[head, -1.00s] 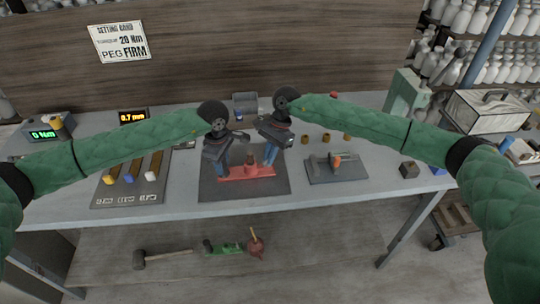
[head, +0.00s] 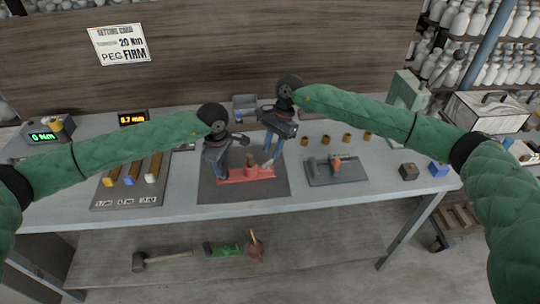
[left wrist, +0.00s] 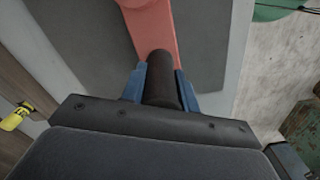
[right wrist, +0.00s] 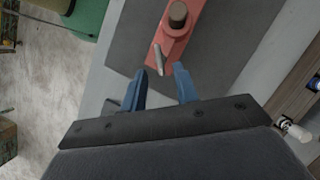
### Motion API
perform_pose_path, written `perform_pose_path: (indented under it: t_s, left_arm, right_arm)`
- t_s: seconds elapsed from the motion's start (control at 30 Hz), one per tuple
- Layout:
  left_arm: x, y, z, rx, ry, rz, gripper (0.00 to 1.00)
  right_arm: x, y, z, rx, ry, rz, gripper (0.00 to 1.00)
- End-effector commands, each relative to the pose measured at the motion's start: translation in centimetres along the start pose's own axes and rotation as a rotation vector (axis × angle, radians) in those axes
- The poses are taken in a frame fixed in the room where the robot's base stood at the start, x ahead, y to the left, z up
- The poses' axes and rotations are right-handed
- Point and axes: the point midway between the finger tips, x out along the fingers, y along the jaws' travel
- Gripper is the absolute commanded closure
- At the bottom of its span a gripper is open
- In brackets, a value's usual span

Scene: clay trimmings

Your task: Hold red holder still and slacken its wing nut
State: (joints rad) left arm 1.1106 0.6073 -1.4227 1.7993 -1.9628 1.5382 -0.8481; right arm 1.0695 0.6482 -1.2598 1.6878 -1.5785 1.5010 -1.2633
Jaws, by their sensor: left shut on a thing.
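The red holder (head: 258,173) lies on a dark mat on the bench; it also shows in the left wrist view (left wrist: 155,22) and the right wrist view (right wrist: 185,40). My left gripper (head: 222,176) is shut on a dark round handle (left wrist: 162,80) at the holder's left end. A brown-topped post (right wrist: 178,14) stands on the holder. A thin silvery wing nut (right wrist: 158,60) sits at its right end. My right gripper (right wrist: 163,78) is open and empty, its fingertips just short of the wing nut. I see no contact there.
The dark mat (head: 215,191) has bare room around the holder. A grey plate with a small fixture (head: 322,172) lies to the right. A board with coloured pegs (head: 130,199) lies to the left. A grey bin (head: 245,103) stands behind.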

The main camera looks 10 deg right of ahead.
Motion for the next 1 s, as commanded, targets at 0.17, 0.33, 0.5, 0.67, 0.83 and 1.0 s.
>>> perform_pose_path:
  t_s: [0.17, 0.33, 0.5, 0.67, 0.83, 1.0]
  left_arm:
    - [0.0, 0.0, 0.0, 0.000, 0.000, 0.000, 1.00]
    - [0.0, 0.0, 0.0, -0.001, 0.000, 0.000, 1.00]
    - [0.0, 0.0, 0.0, -0.001, 0.000, 0.000, 1.00]
    - [0.0, 0.0, 0.0, -0.001, 0.000, 0.000, 1.00]
    - [0.0, 0.0, 0.0, -0.001, 0.000, 0.000, 1.00]
    - [0.0, 0.0, 0.0, -0.001, 0.000, 0.000, 0.62]
  right_arm:
    - [-3.6, 0.0, -0.1, 0.000, 0.001, -0.002, 0.70]
    - [-6.2, 0.0, -0.1, 0.000, 0.000, -0.001, 0.70]
    - [-7.6, 0.0, 0.0, -0.001, 0.001, 0.001, 0.70]
    - [-8.0, 0.0, 0.0, -0.001, 0.000, 0.001, 0.70]
    - [-8.0, 0.0, 0.0, 0.000, 0.000, 0.001, 0.70]
    - [-8.0, 0.0, 0.0, 0.000, 0.000, 0.001, 0.70]
